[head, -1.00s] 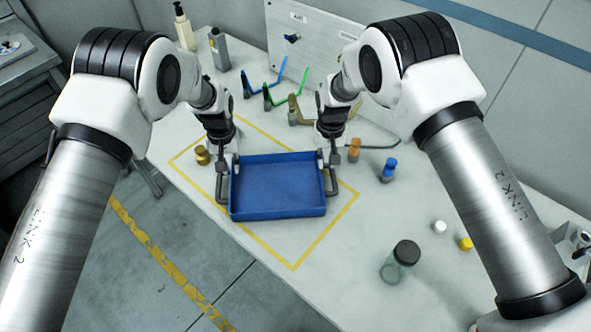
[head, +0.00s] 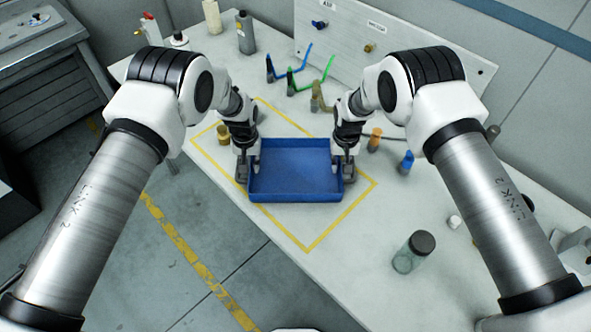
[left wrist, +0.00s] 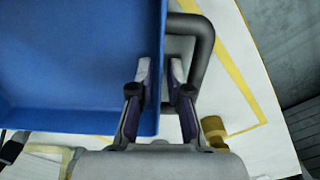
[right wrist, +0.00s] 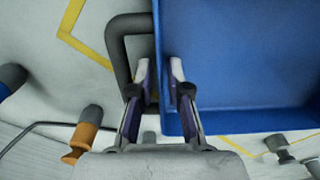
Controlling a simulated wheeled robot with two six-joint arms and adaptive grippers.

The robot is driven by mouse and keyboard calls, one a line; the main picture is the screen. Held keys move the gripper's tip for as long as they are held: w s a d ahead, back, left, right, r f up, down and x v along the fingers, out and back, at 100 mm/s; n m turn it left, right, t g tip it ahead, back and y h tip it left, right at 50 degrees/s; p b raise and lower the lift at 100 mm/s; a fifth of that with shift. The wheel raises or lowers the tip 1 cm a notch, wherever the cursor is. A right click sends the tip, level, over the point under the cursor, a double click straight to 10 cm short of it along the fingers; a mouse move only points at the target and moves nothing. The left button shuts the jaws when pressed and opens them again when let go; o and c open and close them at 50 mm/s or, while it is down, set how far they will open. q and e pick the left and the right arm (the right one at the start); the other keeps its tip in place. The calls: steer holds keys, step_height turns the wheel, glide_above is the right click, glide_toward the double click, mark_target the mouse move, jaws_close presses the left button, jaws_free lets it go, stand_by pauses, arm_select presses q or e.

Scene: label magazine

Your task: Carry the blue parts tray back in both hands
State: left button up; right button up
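The blue parts tray (head: 296,180) sits on the table inside a yellow outline, its front left corner near the line. It looks empty. My left gripper (head: 243,168) is at its left side, and my right gripper (head: 348,168) at its right. In the left wrist view the parted fingers (left wrist: 160,80) straddle the tray wall, one over the inside, one between wall and dark handle (left wrist: 207,45). The right wrist view shows the right fingers (right wrist: 160,80) likewise apart around the wall, beside the other handle (right wrist: 115,45). Contact with the wall cannot be made out.
A brass knob-like part (head: 223,135) stands left of the tray. Orange (head: 375,140) and blue (head: 407,162) parts stand to its right, with a dark-lidded jar (head: 414,250) nearer. Coloured hooks (head: 318,95) and a grey panel (head: 385,40) are behind. The table before the tray is clear.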

steer(key=shift+d, duration=0.1)
arm_select(q)
jaws_close()
arm_select(e)
jaws_close()
arm_select(q)
steer(key=shift+r, duration=0.15)
arm_select(e)
steer(key=shift+r, duration=0.1)
